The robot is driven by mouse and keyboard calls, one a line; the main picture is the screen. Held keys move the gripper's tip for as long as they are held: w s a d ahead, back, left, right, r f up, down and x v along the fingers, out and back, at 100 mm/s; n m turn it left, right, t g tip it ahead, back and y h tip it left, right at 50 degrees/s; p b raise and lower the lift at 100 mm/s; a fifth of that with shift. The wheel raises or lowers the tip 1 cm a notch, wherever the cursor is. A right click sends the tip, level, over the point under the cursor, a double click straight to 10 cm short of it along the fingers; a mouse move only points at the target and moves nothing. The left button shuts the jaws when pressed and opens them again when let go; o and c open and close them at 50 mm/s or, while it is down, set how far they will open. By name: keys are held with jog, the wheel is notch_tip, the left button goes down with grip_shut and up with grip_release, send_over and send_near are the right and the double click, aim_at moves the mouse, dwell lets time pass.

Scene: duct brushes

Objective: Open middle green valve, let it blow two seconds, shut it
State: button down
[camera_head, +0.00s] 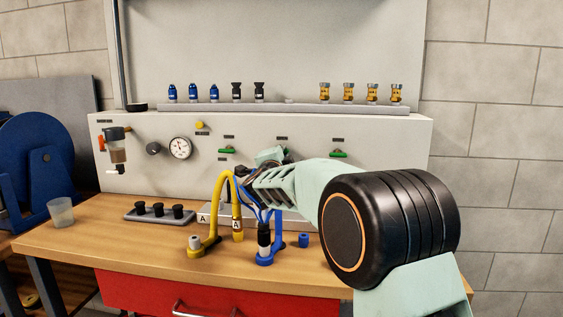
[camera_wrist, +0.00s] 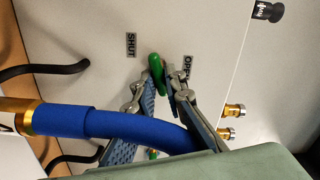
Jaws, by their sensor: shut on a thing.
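The middle green valve's handle (camera_wrist: 156,66) shows in the wrist view, between the SHUT label (camera_wrist: 130,45) and the OPEN label (camera_wrist: 187,67). My gripper (camera_wrist: 162,84) has its two fingertips closed on either side of this handle. In the head view my gripper (camera_head: 268,158) reaches the panel between the left green valve (camera_head: 227,150) and the right green valve (camera_head: 339,154), and it hides the middle one. How far the handle is turned is hard to tell.
A blue hose (camera_wrist: 110,125) crosses in front of my fingers in the wrist view. A gauge (camera_head: 180,148) sits left on the panel.

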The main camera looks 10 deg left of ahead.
jog(key=m+b, duration=0.2)
jog(key=m, duration=0.1)
jog(key=shift+f, duration=0.2)
jog(key=shift+m, duration=0.5)
jog(key=c, duration=2)
grip_release()
jog(key=shift+r, duration=0.1)
jog(key=s, duration=1.2)
jog(key=shift+a, duration=0.2)
